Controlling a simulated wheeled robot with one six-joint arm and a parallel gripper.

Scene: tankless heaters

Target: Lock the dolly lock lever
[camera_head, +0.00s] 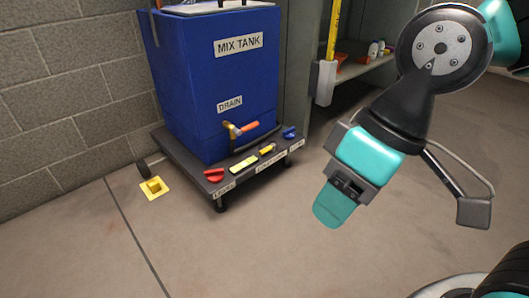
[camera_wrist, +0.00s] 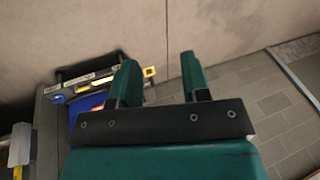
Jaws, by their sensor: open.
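A dark dolly (camera_head: 182,160) carries the blue mix tank. Along its labelled front edge sit a red lever (camera_head: 213,175), a flat yellow piece (camera_head: 243,164), a yellow-and-dark piece (camera_head: 267,149) and a blue knob (camera_head: 289,132). The edge labels are too small to read surely, so I cannot tell which piece is the lock lever. My gripper (camera_head: 335,203) hangs in the air right of the dolly, apart from it, pointing down. In the wrist view my gripper (camera_wrist: 158,60) has its fingers spread with nothing between them. The dolly edge shows at left there, partly hidden by a finger.
The mix tank (camera_head: 215,85) has an orange-handled drain valve (camera_head: 241,128) jutting forward. A yellow floor block (camera_head: 154,187) lies left of the dolly by the block wall (camera_head: 65,90). A shelf (camera_head: 362,68) with small items stands behind at right. The front floor is clear.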

